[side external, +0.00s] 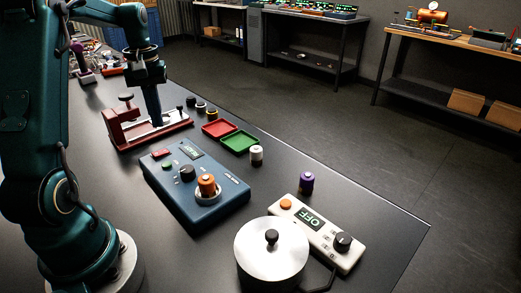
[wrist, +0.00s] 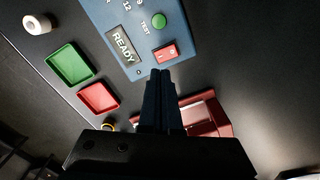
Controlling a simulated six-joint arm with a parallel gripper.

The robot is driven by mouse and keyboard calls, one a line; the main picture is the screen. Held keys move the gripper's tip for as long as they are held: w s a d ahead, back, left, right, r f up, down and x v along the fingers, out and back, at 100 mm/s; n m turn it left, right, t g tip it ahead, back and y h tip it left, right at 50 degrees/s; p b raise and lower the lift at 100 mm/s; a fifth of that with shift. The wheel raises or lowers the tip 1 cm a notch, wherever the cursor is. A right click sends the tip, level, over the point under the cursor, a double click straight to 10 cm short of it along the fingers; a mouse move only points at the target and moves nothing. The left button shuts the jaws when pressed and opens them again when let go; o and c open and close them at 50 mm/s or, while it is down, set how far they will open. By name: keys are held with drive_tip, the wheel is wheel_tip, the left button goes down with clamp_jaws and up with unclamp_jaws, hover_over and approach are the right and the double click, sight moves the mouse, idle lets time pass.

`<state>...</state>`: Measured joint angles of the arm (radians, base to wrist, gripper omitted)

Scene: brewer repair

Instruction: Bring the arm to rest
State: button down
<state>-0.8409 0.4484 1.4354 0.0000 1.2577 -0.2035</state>
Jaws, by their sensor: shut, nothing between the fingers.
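My gripper (wrist: 160,80) is shut and empty. In the wrist view its closed fingers point toward the near edge of the blue tester box (wrist: 150,35), beside the red press or vise (wrist: 205,115). In the side view my gripper (side external: 154,118) hangs from my arm over the red vise (side external: 122,132), pointing down. I cannot tell whether the fingertips touch the vise. The tester box (side external: 200,205) shows READY in the wrist view, and an orange cylinder (side external: 207,185) stands on it in the side view.
A red tray (side external: 218,129) and a green tray (side external: 239,142) lie beside the vise. A white cylinder (side external: 256,155) and a purple cylinder (side external: 306,182) stand nearby. A silver pot (side external: 270,258) and a white control box reading OFF (side external: 326,238) occupy the front right.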

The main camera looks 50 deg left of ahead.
drive_tip(key=d+r+m+t+y, duration=0.1)
drive_tip(key=d+r+m+t, duration=0.2)
drive_tip(key=d, duration=0.5)
drive_tip(key=d+r+m, duration=0.3)
drive_tip(key=d+r, duration=0.2)
drive_tip(key=d, duration=0.2)
drive_tip(key=s+d+f+m+t+h, duration=0.1)
drive_tip(key=s+d+f+m+t, duration=0.1)
drive_tip(key=s+d+f+m, duration=0.2)
drive_tip(key=s+d+m, duration=0.2)
drive_tip(key=s+d, duration=0.2)
drive_tip(key=d, duration=0.1)
drive_tip(key=shift+d+t, duration=0.25)
drive_tip(key=shift+t, duration=0.05)
drive_tip(key=c, duration=1.5)
unclamp_jaws()
drive_tip(key=shift+c, duration=0.2)
